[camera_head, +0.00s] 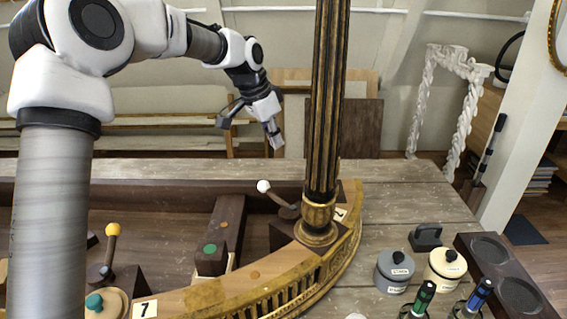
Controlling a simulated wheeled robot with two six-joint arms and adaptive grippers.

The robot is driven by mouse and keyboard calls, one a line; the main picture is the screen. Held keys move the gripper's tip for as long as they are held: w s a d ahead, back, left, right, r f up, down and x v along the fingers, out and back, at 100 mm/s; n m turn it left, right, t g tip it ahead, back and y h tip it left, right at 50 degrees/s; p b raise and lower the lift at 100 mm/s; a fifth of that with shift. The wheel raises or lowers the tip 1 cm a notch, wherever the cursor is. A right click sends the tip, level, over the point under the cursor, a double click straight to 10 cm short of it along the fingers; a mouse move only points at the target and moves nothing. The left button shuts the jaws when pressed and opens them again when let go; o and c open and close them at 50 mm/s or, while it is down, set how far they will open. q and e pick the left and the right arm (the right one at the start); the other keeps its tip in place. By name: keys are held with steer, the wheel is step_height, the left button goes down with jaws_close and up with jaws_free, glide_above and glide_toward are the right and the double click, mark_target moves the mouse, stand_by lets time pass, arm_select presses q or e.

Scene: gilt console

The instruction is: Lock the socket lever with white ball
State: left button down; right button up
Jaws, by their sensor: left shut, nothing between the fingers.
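The lever with the white ball (263,186) rises at a slant, up and to the left, from a dark pivot on a block beside the foot of the fluted gilt column (324,100). The column stands upright in a gold collar, the socket (318,216), at the corner of the curved console, near a label "2" (340,214). My left gripper (276,142) is shut and empty. It hangs above and beyond the white ball in the picture, apart from it, pointing down. My right gripper is out of view.
Another lever with a yellow ball (112,230) stands at left near label "1" (145,309). A dark wooden bar (222,232) with a green disc lies between. Two lidded jars (394,272), a black weight (425,238), two bottles and a dark tray (510,270) occupy the right.

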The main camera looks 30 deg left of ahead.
mark_target(277, 200)
arm_select(q)
step_height(277, 200, down, 10)
steer(key=s+p, duration=0.1)
steer(key=p, duration=0.2)
steer(key=shift+s+r, duration=0.15)
steer(key=shift+s, duration=0.1)
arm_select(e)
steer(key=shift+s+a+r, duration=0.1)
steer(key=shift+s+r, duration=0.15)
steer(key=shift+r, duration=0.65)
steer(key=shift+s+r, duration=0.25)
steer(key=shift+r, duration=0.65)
